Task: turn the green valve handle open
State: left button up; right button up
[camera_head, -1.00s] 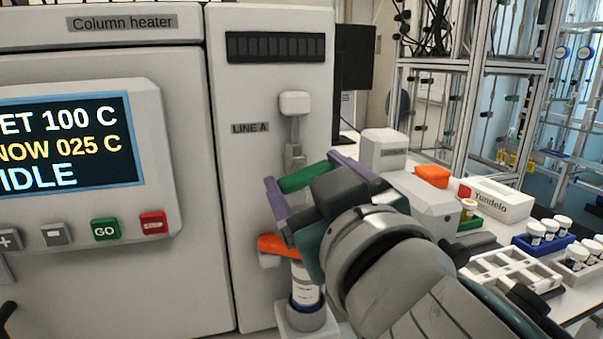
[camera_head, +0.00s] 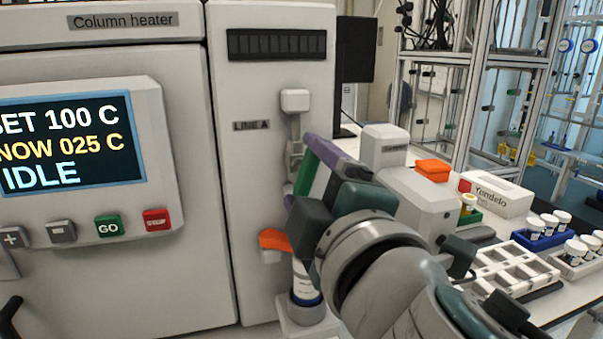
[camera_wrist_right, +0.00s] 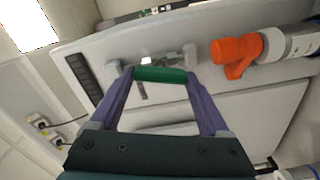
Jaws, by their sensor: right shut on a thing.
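The green valve handle (camera_head: 307,181) stands steeply in the head view, in front of the LINE A panel, partly hidden by my right gripper. In the right wrist view the green handle (camera_wrist_right: 160,75) lies between the tips of the two purple fingers. My right gripper (camera_head: 308,172) is shut on it, with one finger above and the other mostly hidden below. It also shows in the right wrist view (camera_wrist_right: 160,77). My left gripper is not in view.
An orange handle (camera_head: 275,240) sits just below my right gripper, beside a white labelled bottle (camera_head: 304,283). The column heater (camera_head: 110,270) with its display is at left. A bench with a white rack (camera_head: 510,268) and several vials is at right.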

jog(key=shift+n, duration=1.7)
jog(key=shift+f, duration=0.1)
jog(key=o, duration=1.2)
jog(key=shift+s, duration=0.15)
jog(key=v, duration=0.9)
jog(key=shift+s+d, duration=0.1)
jog(key=shift+s, duration=0.25)
